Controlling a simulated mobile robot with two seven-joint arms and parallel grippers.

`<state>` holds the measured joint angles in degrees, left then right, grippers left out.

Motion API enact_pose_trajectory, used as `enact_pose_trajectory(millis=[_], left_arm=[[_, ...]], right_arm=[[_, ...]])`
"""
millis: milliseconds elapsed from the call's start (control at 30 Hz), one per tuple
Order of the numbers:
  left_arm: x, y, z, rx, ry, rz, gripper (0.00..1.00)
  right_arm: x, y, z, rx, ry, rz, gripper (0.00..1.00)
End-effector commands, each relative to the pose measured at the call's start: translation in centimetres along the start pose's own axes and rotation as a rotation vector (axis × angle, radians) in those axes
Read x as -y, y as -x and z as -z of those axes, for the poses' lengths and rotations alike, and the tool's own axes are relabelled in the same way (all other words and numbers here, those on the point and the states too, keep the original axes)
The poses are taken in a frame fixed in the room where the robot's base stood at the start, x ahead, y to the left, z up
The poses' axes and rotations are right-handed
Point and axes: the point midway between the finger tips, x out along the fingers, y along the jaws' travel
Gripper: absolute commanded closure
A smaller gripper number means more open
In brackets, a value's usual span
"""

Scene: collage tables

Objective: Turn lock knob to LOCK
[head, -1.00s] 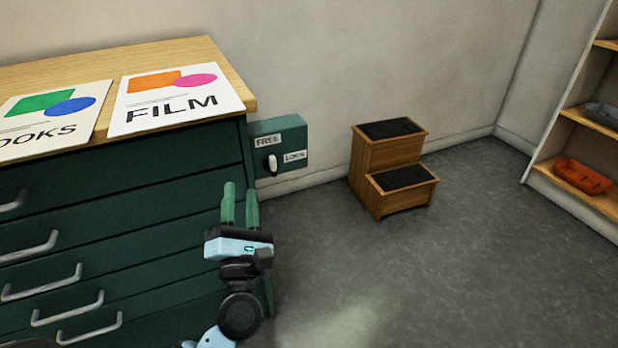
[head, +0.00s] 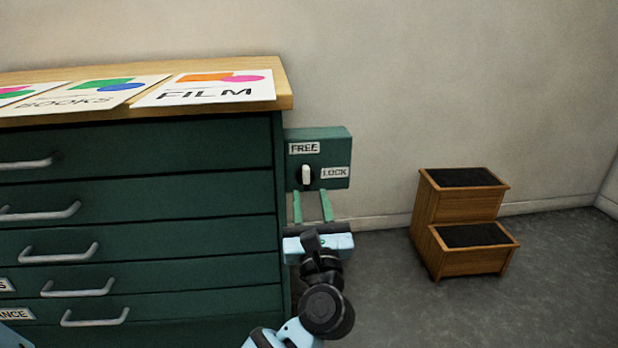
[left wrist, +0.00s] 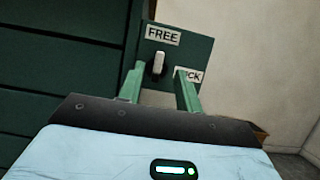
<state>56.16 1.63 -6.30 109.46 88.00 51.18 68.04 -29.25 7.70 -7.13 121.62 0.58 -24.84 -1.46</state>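The lock knob (head: 306,174) is a white upright handle on a dark round base, on a green lock box (head: 338,147) at the right side of the cabinet. Its handle points up toward the FREE label (head: 304,148); the LOCK label (head: 335,172) is to its right. My left gripper (head: 312,207) is open and empty, its green fingers pointing up just below the knob. In the left wrist view the knob (left wrist: 158,65) shows between and beyond the two fingers (left wrist: 159,88), apart from them. One finger partly covers the LOCK label. My right gripper is not in view.
A green drawer cabinet (head: 140,150) with metal handles stands at left, with posters (head: 205,88) on its wooden top. A wooden step stool (head: 465,210) stands on the floor at right. The floor between cabinet and stool is clear.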

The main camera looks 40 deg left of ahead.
Motion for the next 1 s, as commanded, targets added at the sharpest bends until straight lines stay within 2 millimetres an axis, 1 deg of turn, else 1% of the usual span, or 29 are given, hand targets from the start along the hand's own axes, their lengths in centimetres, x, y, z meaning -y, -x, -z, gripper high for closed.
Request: enact_pose_trajectory(millis=[200,400,600,833,867,1000], left_arm=[[0.0,-3.3,0.0,0.005,-0.003,-0.001,0.65],[0.0,-5.8,0.0,0.003,-0.003,-0.001,0.65],[0.0,-6.9,0.0,0.002,-0.003,0.0,0.65],[0.0,-7.0,0.0,0.001,-0.002,0.0,0.65],[0.0,-7.0,0.0,0.001,-0.002,0.0,0.67],[0.0,-6.9,0.0,0.001,-0.002,0.0,0.85]], right_arm=[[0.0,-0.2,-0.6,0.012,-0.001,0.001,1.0],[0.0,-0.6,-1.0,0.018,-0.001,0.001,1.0],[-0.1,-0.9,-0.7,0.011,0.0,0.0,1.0],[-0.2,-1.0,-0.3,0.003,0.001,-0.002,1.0],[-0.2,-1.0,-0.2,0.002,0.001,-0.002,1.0],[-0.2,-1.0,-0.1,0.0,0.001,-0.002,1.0]])
